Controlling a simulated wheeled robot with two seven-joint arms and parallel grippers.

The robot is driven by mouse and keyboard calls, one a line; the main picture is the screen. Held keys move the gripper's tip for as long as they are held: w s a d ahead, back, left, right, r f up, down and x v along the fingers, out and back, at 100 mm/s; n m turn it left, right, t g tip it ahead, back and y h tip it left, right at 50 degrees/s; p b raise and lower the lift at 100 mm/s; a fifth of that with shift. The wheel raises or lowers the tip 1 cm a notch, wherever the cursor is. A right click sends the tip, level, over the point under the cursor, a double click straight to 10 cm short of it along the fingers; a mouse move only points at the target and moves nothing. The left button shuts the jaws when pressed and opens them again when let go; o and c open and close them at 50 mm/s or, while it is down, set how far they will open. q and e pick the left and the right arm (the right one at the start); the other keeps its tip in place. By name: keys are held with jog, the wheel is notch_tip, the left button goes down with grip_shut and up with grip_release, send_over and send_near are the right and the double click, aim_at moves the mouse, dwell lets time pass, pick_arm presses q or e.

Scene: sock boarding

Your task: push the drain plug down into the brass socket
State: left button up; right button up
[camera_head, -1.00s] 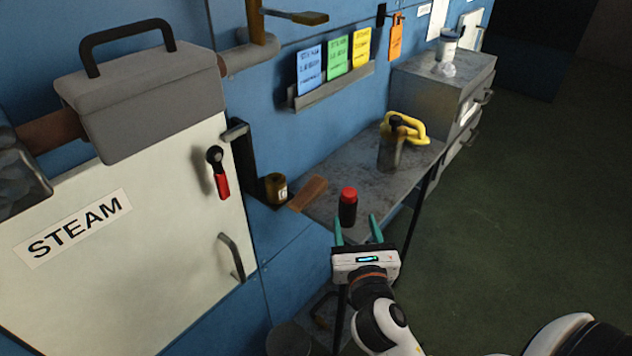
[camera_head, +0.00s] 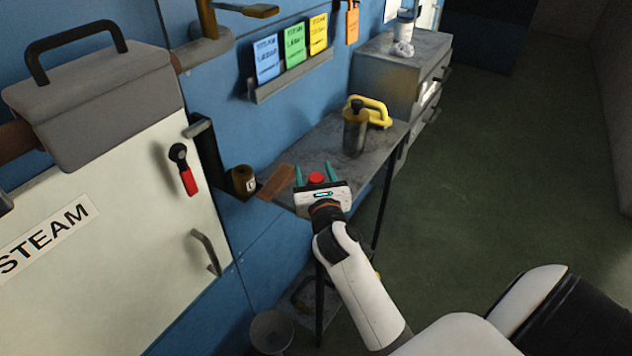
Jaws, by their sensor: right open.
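My right gripper (camera_head: 315,171) is open over the near end of the grey metal bench. Its two teal fingers point away from me, one on each side of a red-topped dark bottle-like thing (camera_head: 316,179) in the picture. The gripper body hides its lower part, and I cannot tell whether the fingers touch it. I cannot make out a drain plug or a brass socket for certain. A brass-coloured pipe (camera_head: 208,20) stands on the blue wall at the top. My left gripper is not in view.
The bench (camera_head: 335,140) also bears a grey canister (camera_head: 355,135) and a yellow padlock-like thing (camera_head: 376,112). A white STEAM door (camera_head: 110,240) stands left. The floor at right is clear.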

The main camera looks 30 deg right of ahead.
jog(key=c, duration=1)
